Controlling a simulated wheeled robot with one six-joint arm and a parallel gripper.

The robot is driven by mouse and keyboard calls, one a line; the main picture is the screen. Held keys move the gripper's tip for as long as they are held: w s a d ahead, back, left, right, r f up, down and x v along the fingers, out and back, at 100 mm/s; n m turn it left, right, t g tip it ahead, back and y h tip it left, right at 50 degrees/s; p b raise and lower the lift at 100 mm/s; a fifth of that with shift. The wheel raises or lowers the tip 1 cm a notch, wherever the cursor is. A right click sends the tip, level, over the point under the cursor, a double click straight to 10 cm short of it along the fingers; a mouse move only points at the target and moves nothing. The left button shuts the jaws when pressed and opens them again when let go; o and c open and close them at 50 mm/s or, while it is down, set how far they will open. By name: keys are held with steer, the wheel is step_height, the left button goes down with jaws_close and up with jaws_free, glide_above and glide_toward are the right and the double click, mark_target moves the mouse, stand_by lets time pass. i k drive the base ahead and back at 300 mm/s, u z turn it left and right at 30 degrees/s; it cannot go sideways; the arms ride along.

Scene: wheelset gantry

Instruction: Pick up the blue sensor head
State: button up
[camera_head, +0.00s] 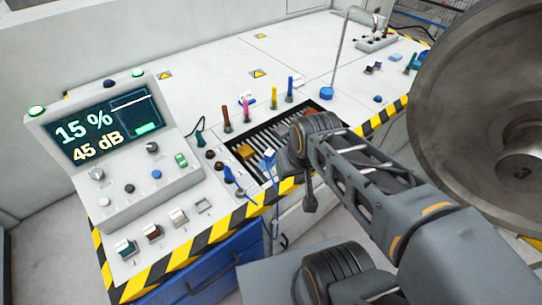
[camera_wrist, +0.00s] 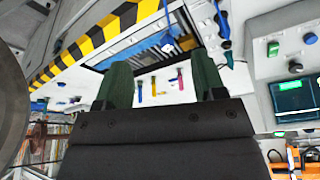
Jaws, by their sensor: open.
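A blue piece (camera_head: 268,158) with a pale part stands at the front of the slatted tray, beside the wrist of my arm; it looks like the blue sensor head, though I cannot be sure. A second blue piece (camera_head: 228,174) with a blue cable sits just left of the tray. In the wrist view, a blue piece (camera_wrist: 167,44) shows at the tray, beyond the fingertips. My gripper (camera_wrist: 160,62) is open, its two dark green fingers wide apart with nothing held between them. In the head view the fingers are not clearly visible.
The slatted tray (camera_head: 291,128) is recessed in the white bench, with coloured pens (camera_head: 290,88) upright behind it. A display console (camera_head: 110,128) stands at left. A large metal wheel (camera_head: 470,90) is at right. A lamp-like stand (camera_head: 327,93) rises behind.

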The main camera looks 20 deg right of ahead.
mark_target(269, 156)
steer(key=z, duration=0.05)
steer(key=k, duration=0.5)
steer(key=z, duration=1.5)
steer(key=i, duration=0.95)
steer(key=u, duration=4.1)
